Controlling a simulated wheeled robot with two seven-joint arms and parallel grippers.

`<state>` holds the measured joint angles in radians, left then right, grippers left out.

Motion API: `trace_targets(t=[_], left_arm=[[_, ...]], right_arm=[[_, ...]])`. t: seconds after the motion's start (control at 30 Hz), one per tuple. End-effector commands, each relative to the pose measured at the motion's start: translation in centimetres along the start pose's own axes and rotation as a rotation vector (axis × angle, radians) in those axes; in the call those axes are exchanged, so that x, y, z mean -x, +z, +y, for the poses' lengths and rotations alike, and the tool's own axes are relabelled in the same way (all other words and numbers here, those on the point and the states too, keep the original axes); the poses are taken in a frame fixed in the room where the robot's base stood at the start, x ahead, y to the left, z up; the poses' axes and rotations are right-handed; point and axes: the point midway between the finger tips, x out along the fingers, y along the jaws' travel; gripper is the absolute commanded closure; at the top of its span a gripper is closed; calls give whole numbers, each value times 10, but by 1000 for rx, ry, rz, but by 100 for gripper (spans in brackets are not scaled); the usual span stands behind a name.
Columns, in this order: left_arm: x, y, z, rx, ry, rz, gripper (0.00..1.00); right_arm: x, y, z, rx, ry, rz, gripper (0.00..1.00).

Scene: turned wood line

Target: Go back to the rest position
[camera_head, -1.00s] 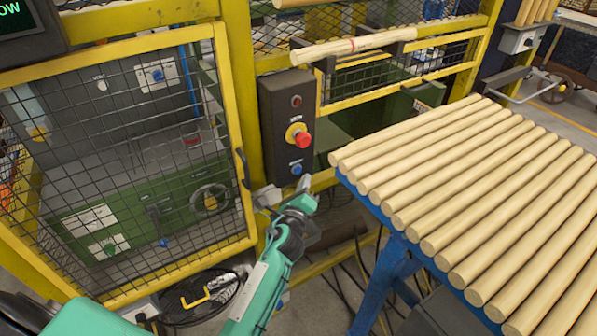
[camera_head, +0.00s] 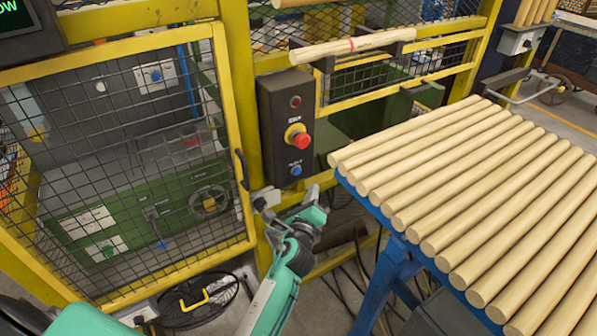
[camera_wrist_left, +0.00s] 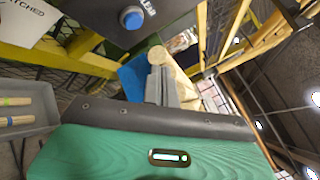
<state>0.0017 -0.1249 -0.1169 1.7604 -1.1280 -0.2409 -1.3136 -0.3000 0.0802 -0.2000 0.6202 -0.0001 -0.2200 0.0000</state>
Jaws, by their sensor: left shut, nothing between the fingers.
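My left gripper (camera_head: 311,195) is in the middle of the head view, at the end of my teal left arm. It is shut and empty, below the dark control box (camera_head: 287,125) and left of the blue table (camera_head: 358,198). In the left wrist view, its grey fingers (camera_wrist_left: 163,86) are together, with pale wood behind them. My right gripper is not in view.
A yellow-framed mesh gate (camera_head: 235,130) stands at the left. Several wooden rods (camera_head: 480,180) lie side by side on the blue table. Cables (camera_head: 340,285) lie on the floor.

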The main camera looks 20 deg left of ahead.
Motion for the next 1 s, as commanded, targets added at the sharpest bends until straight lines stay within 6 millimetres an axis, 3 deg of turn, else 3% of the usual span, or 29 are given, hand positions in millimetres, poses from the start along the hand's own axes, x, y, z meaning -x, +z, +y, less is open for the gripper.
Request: trace_targets(t=[0.27, 0.37, 0.47, 0.6, 0.77, 1.0], left_arm=[[2, -9, 9, 24, 14, 20, 100], [8, -38, 36, 106, 62, 78, 100], [25, -82, 82, 247, 153, 163, 100], [67, -149, 158, 484, 337, 266, 100], [134, -210, 242, 738, 580, 318, 100], [265, -269, 358, 1073, 985, 253, 100]], right_arm=[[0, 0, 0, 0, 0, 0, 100], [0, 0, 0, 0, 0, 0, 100], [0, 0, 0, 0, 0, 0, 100], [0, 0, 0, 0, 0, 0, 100], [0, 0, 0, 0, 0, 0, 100], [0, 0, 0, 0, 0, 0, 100]])
